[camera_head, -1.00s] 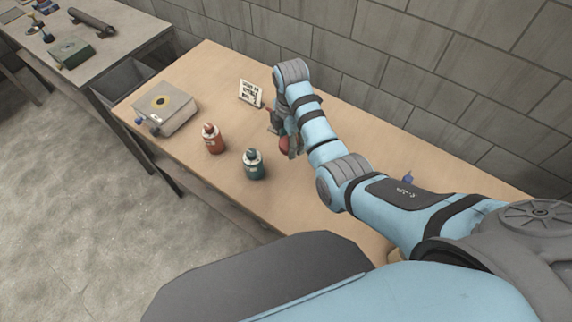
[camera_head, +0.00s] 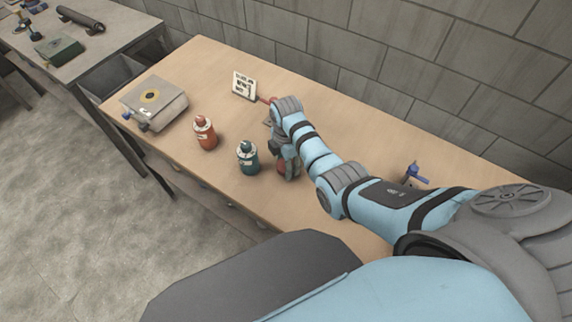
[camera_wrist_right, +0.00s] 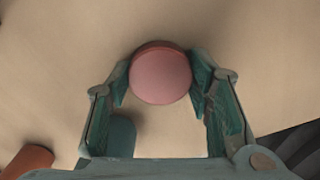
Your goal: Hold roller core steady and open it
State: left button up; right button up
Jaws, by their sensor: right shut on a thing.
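My right gripper (camera_head: 284,156) is over the middle of the wooden table. It is shut on a round red thing (camera_head: 288,172), mostly hidden by the gripper and wrist in the head view. In the right wrist view the fingers (camera_wrist_right: 160,84) stand at both sides of the red thing (camera_wrist_right: 160,78), whose flat pinkish end faces the camera. I cannot tell whether this is the roller core, or whether it touches the table. My left gripper is not in view.
A teal bottle (camera_head: 247,160) stands close left of the gripper, an orange-red bottle (camera_head: 205,135) farther left. A grey box (camera_head: 155,104) is at the left end. A small sign (camera_head: 243,86) stands behind; a blue-handled item (camera_head: 416,174) is at right.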

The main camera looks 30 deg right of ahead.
jog(key=shift+f, duration=0.15)
jog(key=o, duration=1.6)
jog(key=shift+w, duration=0.15)
jog(key=shift+c, duration=0.2)
jog(key=shift+r, duration=0.35)
notch_tip(320, 180, up, 12)
jog(key=p, duration=0.3)
jog(key=shift+f, duration=0.15)
